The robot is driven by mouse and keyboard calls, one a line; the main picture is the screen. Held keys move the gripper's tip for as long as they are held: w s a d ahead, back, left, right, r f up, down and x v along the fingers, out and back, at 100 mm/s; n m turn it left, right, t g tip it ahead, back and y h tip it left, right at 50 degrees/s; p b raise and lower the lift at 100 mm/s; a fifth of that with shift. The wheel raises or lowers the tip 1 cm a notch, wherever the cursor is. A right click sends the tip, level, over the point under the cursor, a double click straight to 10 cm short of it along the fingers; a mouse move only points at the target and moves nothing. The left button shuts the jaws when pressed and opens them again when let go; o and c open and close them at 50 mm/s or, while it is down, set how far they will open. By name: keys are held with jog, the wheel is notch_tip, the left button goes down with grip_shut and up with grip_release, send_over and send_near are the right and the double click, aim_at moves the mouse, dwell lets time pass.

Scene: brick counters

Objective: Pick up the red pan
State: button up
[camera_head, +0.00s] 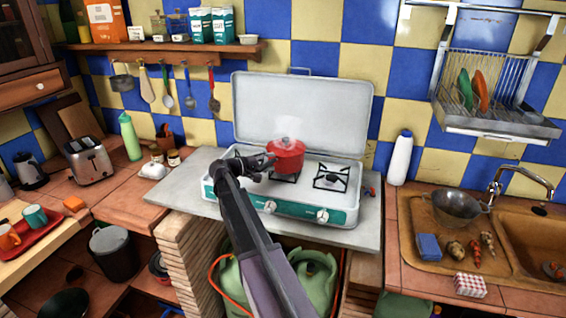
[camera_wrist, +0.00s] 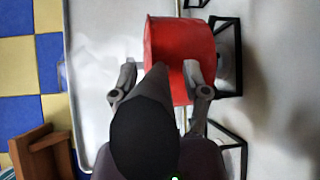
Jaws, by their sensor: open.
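The red pan (camera_head: 286,156) with a lid stands on the left burner of the white and teal camping stove (camera_head: 290,211). In the wrist view the red pan (camera_wrist: 180,42) fills the upper middle. A dark tapered shape, which looks like its handle (camera_wrist: 142,125), runs from it toward the camera. My gripper (camera_head: 268,165) is at the left side of the pan. In the wrist view my gripper (camera_wrist: 160,77) is open, with one finger on each side of the dark shape; I cannot tell whether they touch it. The right finger overlaps the pan's edge.
The raised stove lid (camera_head: 300,112) stands behind the pan. The right burner (camera_head: 331,178) is empty. A white bottle (camera_head: 400,158) is right of the stove, and a toaster (camera_head: 88,160) and green bottle (camera_head: 130,137) are to the left. Utensils (camera_head: 190,88) hang on the wall.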

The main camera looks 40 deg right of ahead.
dwell(0.5)
grip_shut()
jog(key=shift+r, duration=0.2)
jog(key=shift+r+p, duration=1.75)
jog(key=shift+p, duration=0.2)
jog(key=s+a, duration=0.3)
jog(key=s, duration=0.4)
jog(key=s+a+r+p, duration=0.1)
jog(key=s+a, duration=0.2)
jog(key=s, duration=0.4)
jog(key=shift+s+a, duration=0.25)
jog(key=shift+a, duration=0.05)
jog(key=shift+r, duration=0.1)
